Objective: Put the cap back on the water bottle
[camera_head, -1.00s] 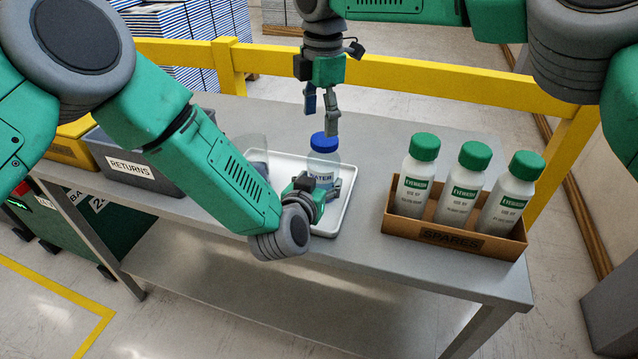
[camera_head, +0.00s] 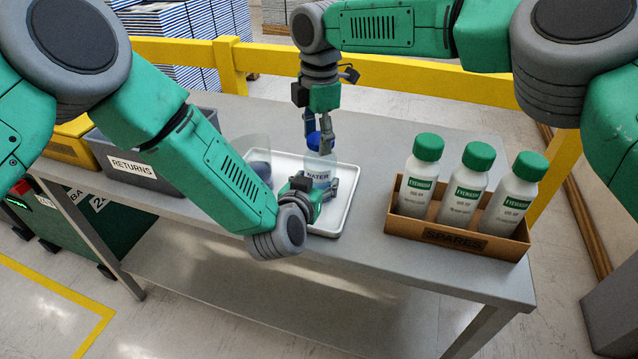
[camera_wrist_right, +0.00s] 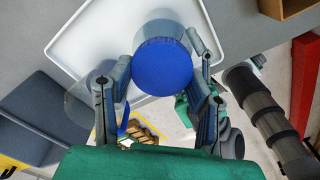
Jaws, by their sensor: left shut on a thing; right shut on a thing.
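The clear water bottle (camera_head: 319,172) stands upright at the tray's right side, its label reading WATER. My left gripper (camera_head: 322,190) is shut around its lower body. The blue cap (camera_head: 313,141) is at the bottle's top, between the fingers of my right gripper (camera_head: 318,145), which reaches down from above and is shut on it. In the right wrist view the round cap (camera_wrist_right: 162,66) fills the space between the two fingertips. The fingers hide part of the cap and the bottle's neck, so I cannot tell whether the cap is seated.
The white tray (camera_head: 345,205) lies on the grey table (camera_head: 375,140). A clear cup (camera_head: 256,150) with something dark blue stands at its left. A SPARES box (camera_head: 455,238) with three green-capped bottles is at right, a grey RETURNS bin (camera_head: 165,178) at left. A yellow rail (camera_head: 440,82) runs behind.

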